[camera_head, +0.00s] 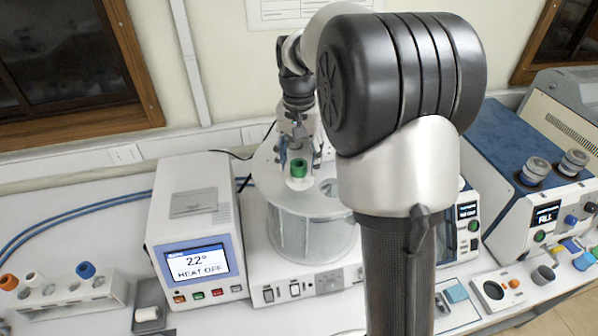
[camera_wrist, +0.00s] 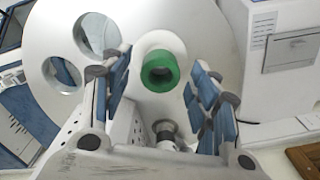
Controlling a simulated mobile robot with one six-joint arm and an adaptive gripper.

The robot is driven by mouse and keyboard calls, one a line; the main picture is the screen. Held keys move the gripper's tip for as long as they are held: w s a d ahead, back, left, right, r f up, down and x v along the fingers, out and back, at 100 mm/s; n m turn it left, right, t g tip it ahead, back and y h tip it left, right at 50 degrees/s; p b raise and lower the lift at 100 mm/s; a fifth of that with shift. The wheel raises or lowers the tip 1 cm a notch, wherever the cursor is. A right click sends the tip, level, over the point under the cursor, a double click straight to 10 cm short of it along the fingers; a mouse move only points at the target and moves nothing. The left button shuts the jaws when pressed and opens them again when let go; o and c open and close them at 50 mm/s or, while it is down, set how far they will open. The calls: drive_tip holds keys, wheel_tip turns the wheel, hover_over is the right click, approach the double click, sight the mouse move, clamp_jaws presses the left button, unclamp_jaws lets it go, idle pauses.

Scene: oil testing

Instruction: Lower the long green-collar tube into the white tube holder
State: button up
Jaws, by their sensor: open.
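The green collar (camera_head: 299,168) of the long tube shows above a white cylindrical piece (camera_head: 299,183) at the lid of the clear bath. In the wrist view the green collar (camera_wrist: 160,71) is a ring with a dark opening, and a pale round surface surrounds it. The tube's length below the collar is hidden. My gripper (camera_head: 298,152) is open above the collar. In the wrist view its blue-padded fingers stand to either side of the collar, with visible gaps. I cannot tell for certain whether the white piece is the tube holder.
The round white lid (camera_wrist: 115,22) has two open holes. A heater box (camera_head: 193,240) reads "22" and "HEAT OFF". A white rack (camera_head: 113,291) with orange- and blue-topped tubes stands at the far left. Blue and white machines (camera_head: 500,150) stand at the right. My arm hides part of the bench.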

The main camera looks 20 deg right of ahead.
wheel_tip(320, 180, up, 10)
drive_tip(key=shift+r, duration=0.2)
